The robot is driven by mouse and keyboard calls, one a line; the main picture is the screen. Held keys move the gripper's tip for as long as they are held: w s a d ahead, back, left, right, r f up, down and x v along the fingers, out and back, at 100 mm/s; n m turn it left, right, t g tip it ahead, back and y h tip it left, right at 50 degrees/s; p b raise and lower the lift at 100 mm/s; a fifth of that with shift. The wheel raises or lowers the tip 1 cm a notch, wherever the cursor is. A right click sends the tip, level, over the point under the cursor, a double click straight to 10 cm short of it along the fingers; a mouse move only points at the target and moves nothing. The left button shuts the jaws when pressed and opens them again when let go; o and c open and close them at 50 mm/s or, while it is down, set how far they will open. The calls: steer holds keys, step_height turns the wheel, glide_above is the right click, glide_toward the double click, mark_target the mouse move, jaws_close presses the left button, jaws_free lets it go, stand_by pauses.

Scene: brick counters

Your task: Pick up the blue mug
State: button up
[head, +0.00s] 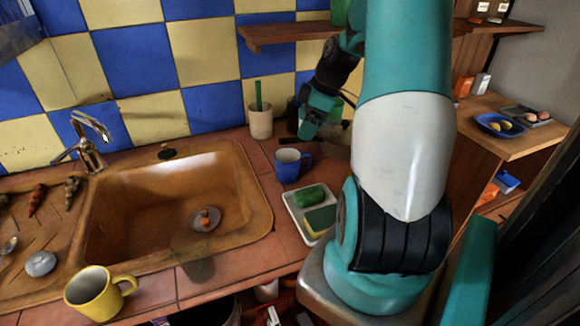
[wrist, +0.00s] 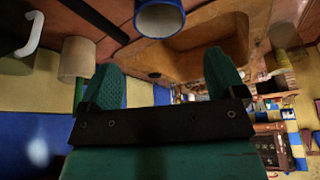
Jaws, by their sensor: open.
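The blue mug (head: 286,166) stands upright on the tiled counter, right of the sink, with its handle toward the right. In the wrist view, the blue mug (wrist: 160,20) shows at the top edge, partly cut off, beyond the fingertips. My gripper (head: 308,132) is just behind and above the mug in the head view. In the wrist view my gripper (wrist: 165,75) has its two green fingers spread wide with nothing between them. The mug is apart from the fingers.
A beige cup (head: 260,122) with a green item stands behind the mug. A white tray (head: 296,217) with a green item and a sponge (head: 320,220) lies in front. The sink (head: 130,208) is left, with a yellow mug (head: 88,294) at its front edge. A wooden shelf (head: 290,32) hangs above.

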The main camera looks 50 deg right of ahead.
mark_target(293, 165)
steer(key=p+x, duration=0.1)
steer(key=x, duration=0.7)
steer(key=shift+w+f, duration=0.1)
steer(key=shift+f, duration=0.25)
steer(key=shift+p+x, duration=0.7)
steer(key=shift+x, duration=1.9)
steer(key=shift+d+f, duration=0.15)
steer(key=c, duration=0.8)
